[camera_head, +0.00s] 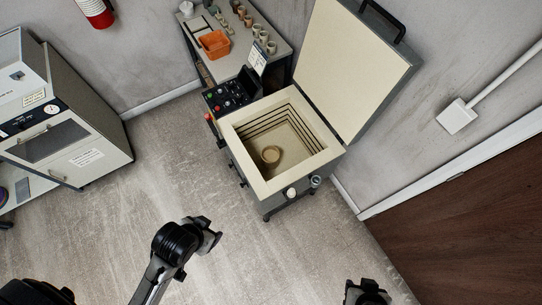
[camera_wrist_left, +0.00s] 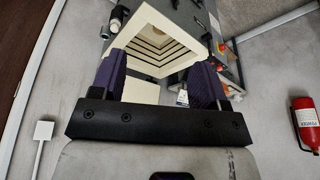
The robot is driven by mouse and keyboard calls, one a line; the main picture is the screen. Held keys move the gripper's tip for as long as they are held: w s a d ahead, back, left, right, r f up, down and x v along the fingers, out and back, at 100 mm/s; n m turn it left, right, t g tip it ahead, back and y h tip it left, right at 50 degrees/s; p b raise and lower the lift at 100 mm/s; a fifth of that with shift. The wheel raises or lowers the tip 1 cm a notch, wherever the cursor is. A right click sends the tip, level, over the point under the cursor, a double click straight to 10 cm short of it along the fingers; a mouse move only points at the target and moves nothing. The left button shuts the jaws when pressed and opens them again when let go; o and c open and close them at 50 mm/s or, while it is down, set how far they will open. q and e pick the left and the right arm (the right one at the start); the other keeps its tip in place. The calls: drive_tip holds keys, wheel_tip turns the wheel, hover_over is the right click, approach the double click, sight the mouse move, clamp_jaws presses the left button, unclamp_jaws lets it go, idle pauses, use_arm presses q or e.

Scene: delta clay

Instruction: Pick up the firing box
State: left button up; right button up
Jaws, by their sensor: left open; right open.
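My right gripper (camera_head: 368,292) is at the bottom edge, partly cut off, open and away from the kiln.
The kiln's raised lid (camera_head: 350,65) stands at its back right. A control panel (camera_head: 228,95) is on its left. A table (camera_head: 237,63) behind holds an orange bin (camera_head: 214,44) and several small pots. A cabinet (camera_head: 95,150) is at left. The floor in front is clear.

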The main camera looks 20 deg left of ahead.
use_arm(q)
drive_tip(key=shift+a, duration=0.1)
drive_tip(key=shift+c, duration=0.4)
drive_tip(key=shift+c, duration=0.7)
drive_tip(key=c, duration=0.3)
